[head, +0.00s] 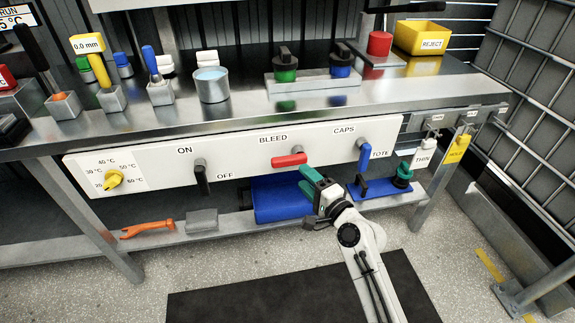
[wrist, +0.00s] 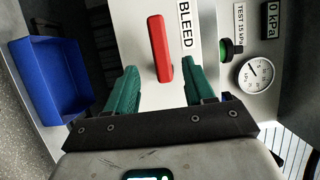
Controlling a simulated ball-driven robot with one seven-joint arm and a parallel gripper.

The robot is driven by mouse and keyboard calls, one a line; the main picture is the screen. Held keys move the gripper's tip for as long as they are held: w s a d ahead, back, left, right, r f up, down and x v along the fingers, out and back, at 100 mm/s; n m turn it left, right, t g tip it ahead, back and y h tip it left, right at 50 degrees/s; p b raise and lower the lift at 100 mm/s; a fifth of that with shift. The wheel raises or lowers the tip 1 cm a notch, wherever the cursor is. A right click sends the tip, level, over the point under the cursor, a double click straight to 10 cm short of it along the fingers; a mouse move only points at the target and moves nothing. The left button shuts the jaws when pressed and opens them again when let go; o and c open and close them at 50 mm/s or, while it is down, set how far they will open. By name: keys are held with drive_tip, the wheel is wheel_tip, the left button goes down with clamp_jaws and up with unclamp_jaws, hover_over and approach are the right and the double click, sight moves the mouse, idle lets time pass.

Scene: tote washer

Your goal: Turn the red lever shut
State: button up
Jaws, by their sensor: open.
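The red lever (head: 289,160) is on the white front panel (head: 240,152) under the word BLEED. It lies about level, along the line of that word. My gripper (head: 308,181) is just below and right of the lever in the head view, with its green fingers apart. In the wrist view the lever (wrist: 159,50) shows ahead, in the gap between the two open fingers of my gripper (wrist: 163,88). Neither finger visibly touches it. I cannot tell the depth left between fingertips and lever.
A black ON/OFF lever (head: 202,180) and a blue CAPS lever (head: 363,155) flank it on the panel. A blue bin (head: 282,200) is below. In the wrist view a pressure gauge (wrist: 255,73) and a green knob (wrist: 228,50) are at right.

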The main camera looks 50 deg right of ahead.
sight(290, 164)
drive_tip(key=x, duration=0.9)
drive_tip(key=shift+w+a, duration=0.1)
drive_tip(key=shift+w, duration=0.1)
clamp_jaws()
